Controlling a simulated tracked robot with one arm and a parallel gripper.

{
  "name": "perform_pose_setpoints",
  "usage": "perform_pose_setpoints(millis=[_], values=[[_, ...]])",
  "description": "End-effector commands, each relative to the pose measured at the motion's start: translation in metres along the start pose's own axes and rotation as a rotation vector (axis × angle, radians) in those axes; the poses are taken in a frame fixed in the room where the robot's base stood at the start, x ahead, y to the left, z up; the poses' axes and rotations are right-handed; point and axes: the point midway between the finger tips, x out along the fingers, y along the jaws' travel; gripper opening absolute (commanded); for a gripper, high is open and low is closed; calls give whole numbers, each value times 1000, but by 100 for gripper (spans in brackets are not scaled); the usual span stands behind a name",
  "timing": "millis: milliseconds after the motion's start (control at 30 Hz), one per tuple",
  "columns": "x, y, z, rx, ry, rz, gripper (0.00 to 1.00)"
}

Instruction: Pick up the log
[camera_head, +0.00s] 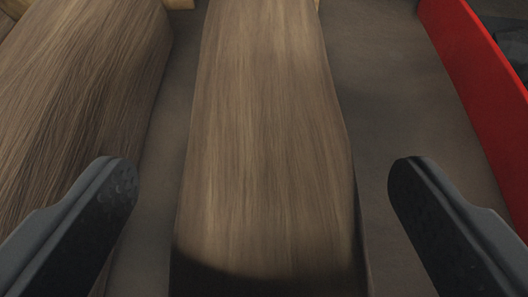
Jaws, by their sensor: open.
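A brown wooden log (265,140) with lengthwise grain runs up the middle of the view. Its top end is cut off by the frame edge, and its near end is in dark shadow. My gripper (263,180) is open, with one dark finger to the left of this log and one to the right. Both fingers appear apart from its sides, with a wider gap showing on the left and right at the fingertips. Nothing is held between them.
A second wooden log (75,110) lies at the left, and my left finger overlaps its near part in the picture. A red wall (475,90) runs along the right side. Bare grey-brown floor (390,90) shows between the middle log and the red wall.

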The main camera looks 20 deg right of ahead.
Motion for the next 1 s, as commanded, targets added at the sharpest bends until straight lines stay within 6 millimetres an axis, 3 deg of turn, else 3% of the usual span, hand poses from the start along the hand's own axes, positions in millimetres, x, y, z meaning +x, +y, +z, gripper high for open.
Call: perform_pose_setpoints(millis=[167, 400, 433, 767, 1000], values=[[-1, 0, 0, -1, -1, 0, 81], [-1, 0, 0, -1, -2, 0, 14], [-1, 0, 0, -1, -1, 0, 9], [-3, 1, -4, -1, -2, 1, 9], [-14, 2, -24, -1, -4, 2, 9]])
